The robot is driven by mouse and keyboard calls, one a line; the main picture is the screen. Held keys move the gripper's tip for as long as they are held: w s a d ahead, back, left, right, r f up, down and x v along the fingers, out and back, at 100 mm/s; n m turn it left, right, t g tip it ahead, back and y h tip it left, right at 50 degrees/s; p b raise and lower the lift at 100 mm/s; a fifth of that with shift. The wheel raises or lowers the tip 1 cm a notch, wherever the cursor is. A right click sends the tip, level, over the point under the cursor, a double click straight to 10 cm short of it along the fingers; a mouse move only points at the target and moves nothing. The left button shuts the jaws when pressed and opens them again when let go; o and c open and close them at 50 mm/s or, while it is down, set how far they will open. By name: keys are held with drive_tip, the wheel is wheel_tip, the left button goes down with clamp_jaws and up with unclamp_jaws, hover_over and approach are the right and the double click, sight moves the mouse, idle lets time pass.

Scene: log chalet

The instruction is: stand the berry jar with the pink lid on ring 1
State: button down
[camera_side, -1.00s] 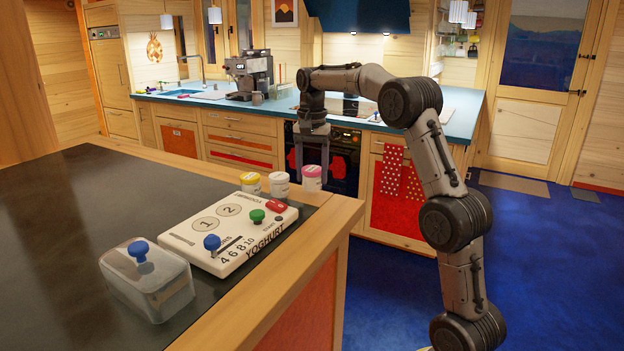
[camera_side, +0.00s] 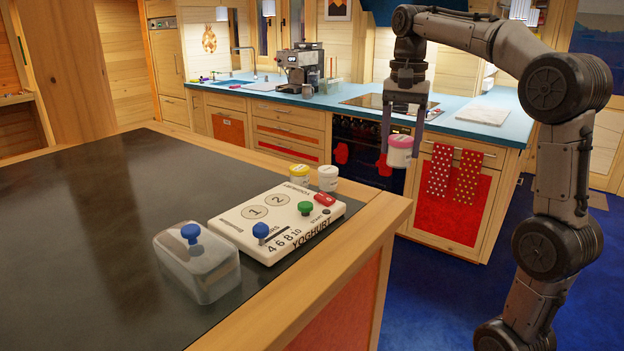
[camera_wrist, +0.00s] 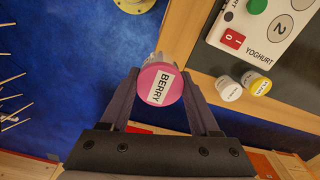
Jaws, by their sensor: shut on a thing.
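The berry jar with the pink lid (camera_side: 400,150) is held upright in the air by my gripper (camera_side: 403,138), to the right of the worktop's far corner. In the wrist view the pink lid marked BERRY (camera_wrist: 158,85) sits between the two fingers (camera_wrist: 162,92). My gripper is shut on the jar. Ring 1 (camera_side: 254,212) is a bare circle on the cream yoghurt maker (camera_side: 232,223), left of ring 2 (camera_side: 278,200). The yoghurt maker lies on the dark worktop, left of and below the held jar.
A yellow-lidded jar (camera_side: 299,176) and a white-lidded jar (camera_side: 328,178) stand beside the yoghurt maker's far edge. A clear lidded box with a blue knob (camera_side: 197,262) stands in front of it. Blue (camera_side: 261,231), green (camera_side: 305,208) and red (camera_side: 324,199) controls rise from the panel. The left worktop is clear.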

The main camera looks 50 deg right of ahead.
drive_tip(key=shift+s+r+m, duration=0.15)
drive_tip(key=shift+m, duration=0.35)
drive_tip(key=shift+a+r+m, duration=0.2)
drive_tip(key=shift+r+m, duration=0.1)
drive_tip(key=shift+m, duration=0.2)
drive_tip(key=w+a+r+n, duration=0.1)
drive_tip(key=w+a, duration=0.3)
drive_tip(key=a, duration=0.5)
drive_tip(key=w+a+r+n, duration=0.1)
drive_tip(key=w+a, duration=0.4)
drive_tip(key=a, duration=0.4)
hover_over(255, 212)
drive_tip(key=f, duration=0.9)
drive_tip(key=shift+s, duration=0.25)
drive_tip(key=shift+w+f, duration=0.15)
drive_tip(key=shift+f, duration=0.75)
drive_tip(key=shift+w+f, duration=0.1)
drive_tip(key=shift+f, duration=0.8)
drive_tip(key=shift+f, duration=0.1)
